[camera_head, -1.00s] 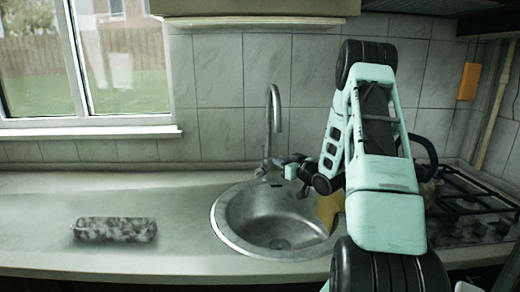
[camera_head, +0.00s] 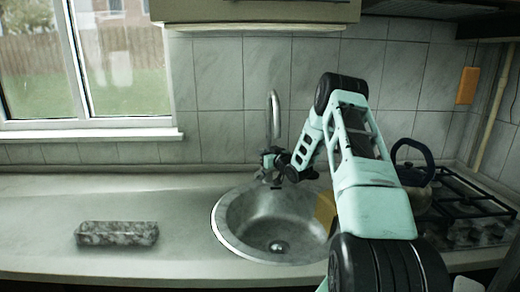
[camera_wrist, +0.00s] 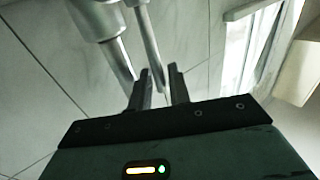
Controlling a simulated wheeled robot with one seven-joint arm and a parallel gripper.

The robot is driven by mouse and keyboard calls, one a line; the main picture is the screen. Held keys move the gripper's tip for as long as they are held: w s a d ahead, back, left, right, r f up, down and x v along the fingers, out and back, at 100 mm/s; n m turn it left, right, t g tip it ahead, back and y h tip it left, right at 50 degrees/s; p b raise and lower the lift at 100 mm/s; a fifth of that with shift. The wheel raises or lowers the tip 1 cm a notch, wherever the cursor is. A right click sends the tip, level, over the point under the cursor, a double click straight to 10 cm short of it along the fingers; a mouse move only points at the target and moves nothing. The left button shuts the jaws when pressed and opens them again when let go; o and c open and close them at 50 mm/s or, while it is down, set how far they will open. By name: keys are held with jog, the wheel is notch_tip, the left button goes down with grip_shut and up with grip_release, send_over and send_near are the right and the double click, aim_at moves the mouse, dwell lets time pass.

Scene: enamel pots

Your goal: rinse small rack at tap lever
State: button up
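The small rack (camera_head: 117,234), a low, speckled grey tray-like piece, lies on the counter left of the sink. The tap (camera_head: 275,115) rises behind the sink as a tall curved metal spout. My gripper (camera_head: 266,161) is at the lower part of the tap, and its fingers are too small there to tell apart. In the wrist view my gripper (camera_wrist: 161,75) has its two dark fingers apart. The thin metal tap lever (camera_wrist: 149,50) reaches down to the gap between them. I cannot tell whether it touches either finger. The thicker tap body (camera_wrist: 113,45) is to the left.
The round metal sink (camera_head: 228,228) is sunk into the counter below the tap. A yellow block (camera_head: 325,208) stands at its right edge, partly behind my arm. A kettle (camera_head: 424,160) sits by the gas stove (camera_head: 466,208) at right. The counter (camera_head: 40,205) around the rack is clear.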

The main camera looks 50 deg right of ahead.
jog(key=shift+x, duration=1.2)
grip_shut()
jog(key=shift+a+f+n+t+b, duration=0.3)
jog(key=shift+a+n+b, duration=0.2)
jog(key=shift+b, duration=0.65)
jog(key=shift+a+r, duration=0.1)
jog(key=shift+r, duration=0.05)
jog(key=shift+s+r, duration=0.1)
jog(key=shift+r, duration=0.05)
grip_release()
jog(key=shift+s, duration=0.1)
